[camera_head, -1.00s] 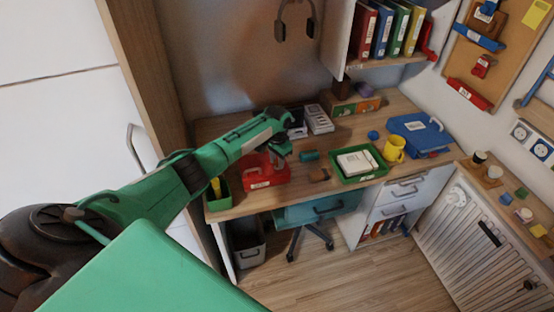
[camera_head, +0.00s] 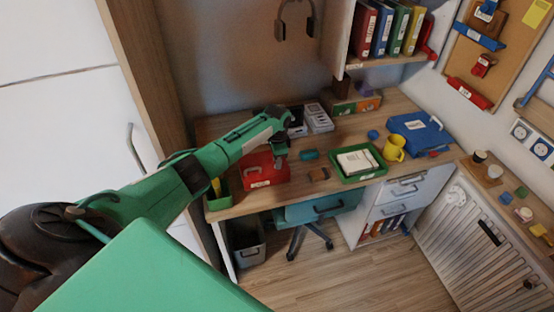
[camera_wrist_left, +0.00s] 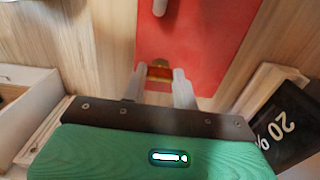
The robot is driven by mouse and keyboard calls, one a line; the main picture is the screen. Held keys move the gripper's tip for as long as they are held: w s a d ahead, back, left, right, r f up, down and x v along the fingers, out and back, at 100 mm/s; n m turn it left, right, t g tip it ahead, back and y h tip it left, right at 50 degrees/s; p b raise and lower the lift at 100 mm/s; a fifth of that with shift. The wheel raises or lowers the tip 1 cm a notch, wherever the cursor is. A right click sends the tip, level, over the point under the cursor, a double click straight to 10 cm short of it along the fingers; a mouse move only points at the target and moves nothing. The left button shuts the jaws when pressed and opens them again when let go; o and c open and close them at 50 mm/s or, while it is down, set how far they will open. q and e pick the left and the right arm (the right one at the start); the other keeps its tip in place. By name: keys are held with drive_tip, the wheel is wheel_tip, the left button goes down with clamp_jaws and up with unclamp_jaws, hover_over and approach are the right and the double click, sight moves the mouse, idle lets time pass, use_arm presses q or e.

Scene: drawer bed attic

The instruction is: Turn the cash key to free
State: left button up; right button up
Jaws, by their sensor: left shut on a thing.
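The red cash box (camera_head: 262,176) stands near the left end of the desk. In the left wrist view its red surface (camera_wrist_left: 195,40) fills the top middle. A small brass-coloured piece, which looks like the cash key (camera_wrist_left: 160,72), shows between the pale fingertips of my left gripper (camera_wrist_left: 158,84). The gripper is shut on it. In the head view my left gripper (camera_head: 281,157) is at the right part of the box, and the key is too small to make out. The key's turn angle cannot be read. My right gripper is not in view.
A green pot (camera_head: 218,199) stands left of the box. Pale trays (camera_head: 318,118) stand behind it. A teal block (camera_head: 310,155), a brown block (camera_head: 318,174), a green tray (camera_head: 368,174) and a yellow mug (camera_head: 394,149) are to the right.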

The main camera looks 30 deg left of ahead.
use_arm(q)
drive_tip(key=o, duration=1)
wheel_tip(320, 180, up, 14)
drive_tip(key=shift+f+b, duration=0.1)
drive_tip(key=shift+b, duration=1.05)
